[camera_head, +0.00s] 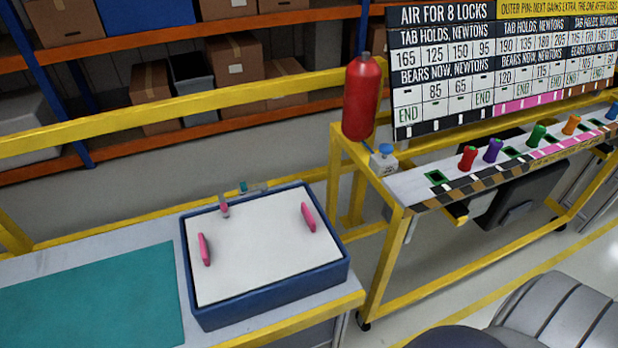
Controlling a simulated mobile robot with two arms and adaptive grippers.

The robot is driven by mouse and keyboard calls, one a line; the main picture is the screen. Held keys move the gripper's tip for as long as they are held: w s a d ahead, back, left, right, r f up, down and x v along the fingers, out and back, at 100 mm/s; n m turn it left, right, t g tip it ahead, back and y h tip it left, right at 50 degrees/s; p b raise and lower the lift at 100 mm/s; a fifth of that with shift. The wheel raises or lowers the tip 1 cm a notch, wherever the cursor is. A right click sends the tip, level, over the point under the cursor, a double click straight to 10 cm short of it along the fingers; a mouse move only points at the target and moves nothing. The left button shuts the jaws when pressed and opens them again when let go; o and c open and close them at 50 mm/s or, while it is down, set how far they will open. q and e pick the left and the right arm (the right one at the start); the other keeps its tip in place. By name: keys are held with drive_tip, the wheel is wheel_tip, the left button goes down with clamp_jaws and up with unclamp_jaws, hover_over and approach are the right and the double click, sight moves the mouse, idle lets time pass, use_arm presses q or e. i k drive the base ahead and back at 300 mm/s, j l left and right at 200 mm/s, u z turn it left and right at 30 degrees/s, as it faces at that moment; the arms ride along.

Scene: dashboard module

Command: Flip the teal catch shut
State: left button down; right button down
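A small teal piece, which looks like the teal catch (243,187), is at the back edge of a blue tray (275,296) on the table at the left. It is small in view, and I cannot tell whether it stands open or shut. A white panel (258,250) lies in the tray, with one pink handle (204,250) at its left and another pink handle (308,217) at its right. A small grey and pink fitting (224,207) is near the panel's back edge, left of the teal piece. Neither of my grippers is in view.
A teal mat (95,300) lies left of the tray. A yellow-framed bench at the right carries a red cylinder (362,98), a blue-topped valve (383,158) and several coloured knobs below a sign board (480,60). Yellow rails and shelves with boxes stand behind.

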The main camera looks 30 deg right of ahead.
sight(245, 189)
drive_tip(key=z, duration=0.55)
drive_tip(key=i+l, duration=0.1)
drive_tip(key=l, duration=0.2)
drive_tip(key=i+l+z, duration=0.15)
drive_tip(key=l, duration=0.4)
drive_tip(key=i+z, duration=0.05)
